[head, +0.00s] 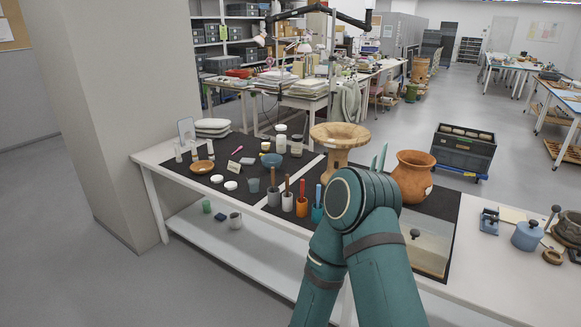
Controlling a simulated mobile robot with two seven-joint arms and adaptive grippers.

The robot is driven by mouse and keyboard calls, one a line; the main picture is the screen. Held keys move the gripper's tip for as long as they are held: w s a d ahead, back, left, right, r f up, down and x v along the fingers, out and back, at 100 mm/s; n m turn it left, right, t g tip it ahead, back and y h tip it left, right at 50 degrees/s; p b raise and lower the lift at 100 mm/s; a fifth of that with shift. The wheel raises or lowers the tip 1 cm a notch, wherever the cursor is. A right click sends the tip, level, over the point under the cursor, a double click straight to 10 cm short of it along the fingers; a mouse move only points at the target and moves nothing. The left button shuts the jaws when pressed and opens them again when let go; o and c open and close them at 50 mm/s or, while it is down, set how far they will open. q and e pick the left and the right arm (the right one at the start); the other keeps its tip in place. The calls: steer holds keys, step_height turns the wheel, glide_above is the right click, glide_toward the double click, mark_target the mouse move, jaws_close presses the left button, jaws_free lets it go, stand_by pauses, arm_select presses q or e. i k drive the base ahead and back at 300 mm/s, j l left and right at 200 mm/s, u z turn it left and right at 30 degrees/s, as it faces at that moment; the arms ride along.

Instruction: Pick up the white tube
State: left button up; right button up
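Several small pale, upright tube-like or bottle-like things (178,153) stand at the left end of the dark mat, by the small mirror-like panel. A thin pinkish-white item (237,150) lies farther right on the mat. At this size I cannot tell which is the white tube. One teal arm of mine rises from the bottom centre, its bent joint covering part of the table. Two slim teal tips show just behind that joint; they may be fingers of my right gripper (379,158), but its opening is unclear. Nothing is seen held. My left gripper is not in view.
The mat holds a brown bowl (203,167), white lids (217,179), a blue bowl (272,160), white-lidded jars (281,143) and cups with upright tools (288,202). A dark crate (463,150) is behind.

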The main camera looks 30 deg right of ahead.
mark_target(194, 148)
steer(key=z, duration=0.45)
steer(key=i+j+u, duration=0.35)
steer(key=u, duration=0.15)
steer(key=i+u, duration=0.45)
steer(key=i, duration=0.15)
steer(key=i+j+u, duration=0.15)
steer(key=i+u, duration=0.35)
steer(key=i, duration=0.85)
steer(key=i+z, duration=0.35)
steer(key=i+j+z, duration=0.1)
steer(key=i+z, duration=0.25)
steer(key=i+j+z, duration=0.2)
steer(key=z, duration=0.15)
steer(key=i+j+z, duration=0.15)
steer(key=z, duration=0.25)
steer(key=i+j+z, duration=0.2)
steer(key=z, duration=0.25)
steer(key=i+j+z, duration=0.25)
steer(key=z, duration=0.15)
steer(key=i+j+z, duration=0.1)
steer(key=j+z, duration=0.6)
steer(key=z, duration=0.15)
steer(key=i+j+z, duration=0.1)
steer(key=j+z, duration=0.2)
steer(key=j, duration=0.3)
